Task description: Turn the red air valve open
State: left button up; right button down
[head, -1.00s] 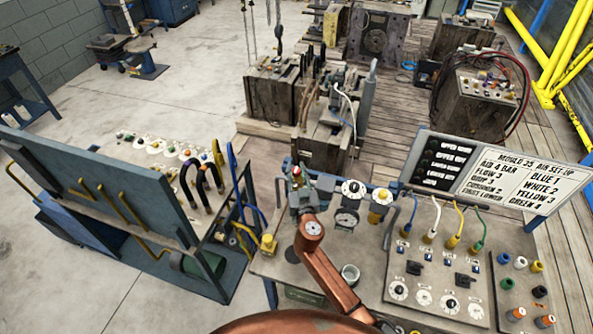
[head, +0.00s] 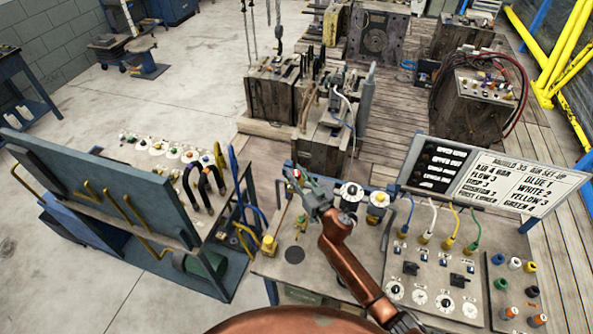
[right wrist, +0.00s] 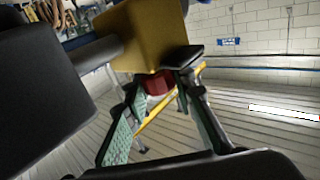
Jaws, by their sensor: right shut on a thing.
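The red air valve (head: 296,174) is at the back left of the bench panel in the head view, mostly hidden by my right gripper (head: 303,182). In the right wrist view, a red part (right wrist: 157,82) lies between the green-padded fingers, just under a yellow block (right wrist: 148,32). My right gripper is shut on this red part; its fingers reach in at a slant from the lower right. How far the valve is turned cannot be made out. My left gripper is not in view.
Gauges and knobs (head: 351,192) stand close to the right of my gripper. Coloured hoses (head: 443,225) and a sign board (head: 497,178) are further right. A blue rack (head: 110,215) with yellow handles stands left.

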jog(key=c, duration=1.6)
grip_release()
jog(key=v, duration=1.2)
